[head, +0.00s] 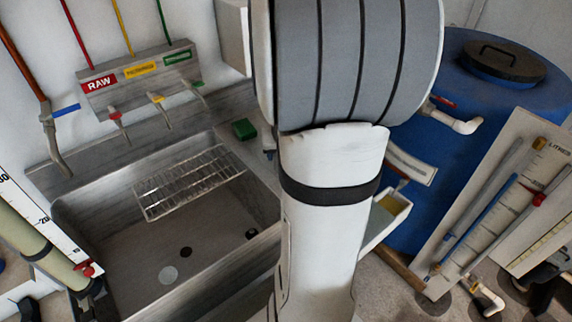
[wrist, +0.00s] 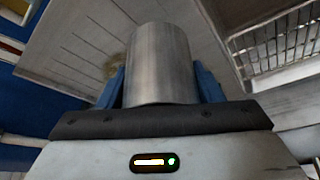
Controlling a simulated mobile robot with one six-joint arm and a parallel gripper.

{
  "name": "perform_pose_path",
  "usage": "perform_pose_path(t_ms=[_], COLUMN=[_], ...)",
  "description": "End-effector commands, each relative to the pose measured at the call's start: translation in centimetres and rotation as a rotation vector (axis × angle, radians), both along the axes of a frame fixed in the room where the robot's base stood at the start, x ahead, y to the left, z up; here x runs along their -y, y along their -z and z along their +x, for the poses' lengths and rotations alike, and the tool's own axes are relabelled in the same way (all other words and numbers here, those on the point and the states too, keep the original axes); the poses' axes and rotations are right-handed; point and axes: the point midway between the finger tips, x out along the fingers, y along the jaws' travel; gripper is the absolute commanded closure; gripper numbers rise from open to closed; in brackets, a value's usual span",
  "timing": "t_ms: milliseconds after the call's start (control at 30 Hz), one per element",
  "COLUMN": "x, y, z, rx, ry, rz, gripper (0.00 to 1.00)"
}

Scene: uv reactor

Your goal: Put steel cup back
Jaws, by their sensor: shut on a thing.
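The steel cup (wrist: 158,62) is a plain grey metal cylinder in the middle of the wrist view. My gripper (wrist: 160,85) is shut on it, with a blue finger on each side of the cup. In the head view my own arm fills the centre and hides the gripper and the cup. What lies directly beneath the cup cannot be told.
A steel sink (head: 150,245) with a wire rack (head: 190,182) across it is at the left in the head view. Labelled taps (head: 140,75) hang above it. A green block (head: 244,129) sits on its rim. A blue barrel (head: 490,110) and gauge boards stand at right.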

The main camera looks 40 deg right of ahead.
Motion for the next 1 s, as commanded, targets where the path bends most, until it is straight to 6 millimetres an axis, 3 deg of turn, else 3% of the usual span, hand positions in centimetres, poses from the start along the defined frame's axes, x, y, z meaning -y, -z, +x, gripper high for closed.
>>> perform_pose_path(t_ms=[333, 767, 800, 1000], x=[0.0, 0.0, 0.0, 0.0], y=[4.2, 4.9, 4.7, 4.7], z=[0.0, 0.1, 0.0, 0.0], rx=[-0.001, 0.003, 0.002, 0.002], ry=[0.0, 0.0, 0.0, 0.0], rz=[0.001, -0.002, -0.001, -0.001], gripper=[0.75, 0.75, 0.37, 0.21])
